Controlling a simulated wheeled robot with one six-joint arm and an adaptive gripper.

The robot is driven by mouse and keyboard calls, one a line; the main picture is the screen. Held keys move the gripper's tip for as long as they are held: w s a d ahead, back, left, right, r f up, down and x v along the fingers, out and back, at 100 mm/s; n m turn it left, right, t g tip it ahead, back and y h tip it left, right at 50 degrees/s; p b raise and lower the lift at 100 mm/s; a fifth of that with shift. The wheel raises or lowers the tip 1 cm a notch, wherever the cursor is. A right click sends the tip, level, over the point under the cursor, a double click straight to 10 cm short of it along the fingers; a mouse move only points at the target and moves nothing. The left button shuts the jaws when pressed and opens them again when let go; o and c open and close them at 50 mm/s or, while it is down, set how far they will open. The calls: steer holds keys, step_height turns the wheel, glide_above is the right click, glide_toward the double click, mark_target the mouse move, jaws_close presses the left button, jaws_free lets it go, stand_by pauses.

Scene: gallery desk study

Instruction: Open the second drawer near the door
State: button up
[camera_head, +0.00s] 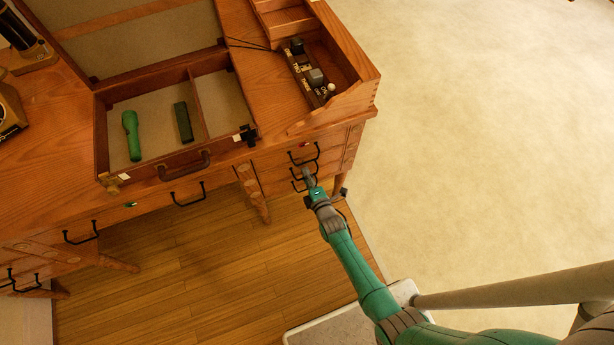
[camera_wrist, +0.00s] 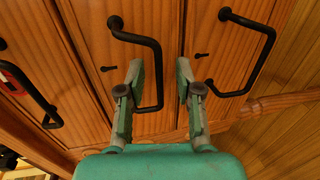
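A wooden desk (camera_head: 225,190) has a stack of drawers at its right end, each with a black bar handle. The top handle (camera_head: 303,156) shows above my gripper (camera_head: 308,176), which is at the front of the lower drawers and partly hides their handles. In the wrist view my gripper (camera_wrist: 161,72) is open, with one finger on each side of the middle handle's (camera_wrist: 157,75) bar. I cannot tell whether the fingers touch it. Another handle (camera_wrist: 249,24) lies to the right, and one (camera_wrist: 32,92) to the left. The drawer fronts beside the middle handle look closed.
An open case (camera_head: 180,163) on the desk holds a green torch (camera_head: 132,136) and a dark green block (camera_head: 183,122). A wooden tray (camera_head: 349,93) with small items stands at the desk's right end. Open pale floor (camera_head: 480,110) lies to the right.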

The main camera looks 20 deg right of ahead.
steer(key=shift+w, duration=0.1)
jaws_close()
